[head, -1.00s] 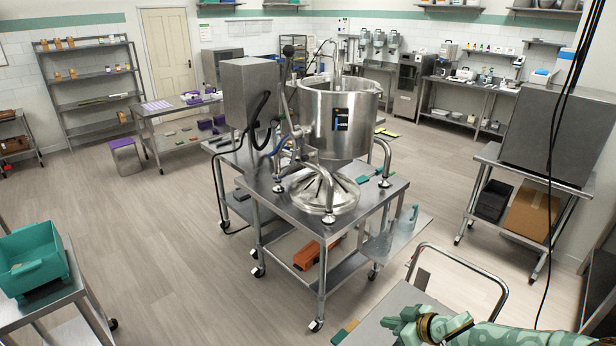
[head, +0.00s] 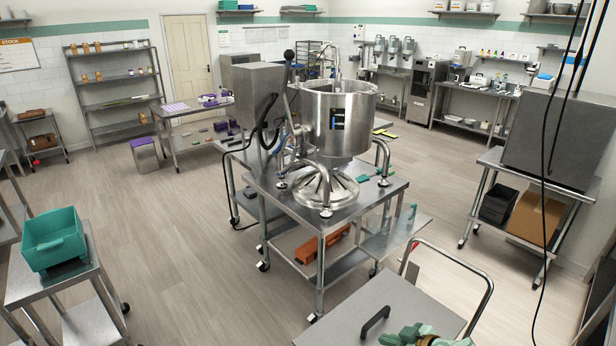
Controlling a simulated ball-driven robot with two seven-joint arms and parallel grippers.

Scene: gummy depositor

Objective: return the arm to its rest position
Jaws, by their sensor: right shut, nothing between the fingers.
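My right gripper (head: 410,334) shows at the bottom edge, right of centre, in pale green. It is shut and holds nothing. It is low over the near edge of a steel cart top (head: 375,305), and most of it and its arm are cut off by the frame. My left gripper is not in view. The steel depositor kettle (head: 338,120) stands on its wheeled table (head: 300,205) in the middle, apart from the gripper.
A teal bin (head: 54,240) stands on a side table at the left. Dark cables (head: 550,140) hang at the right.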

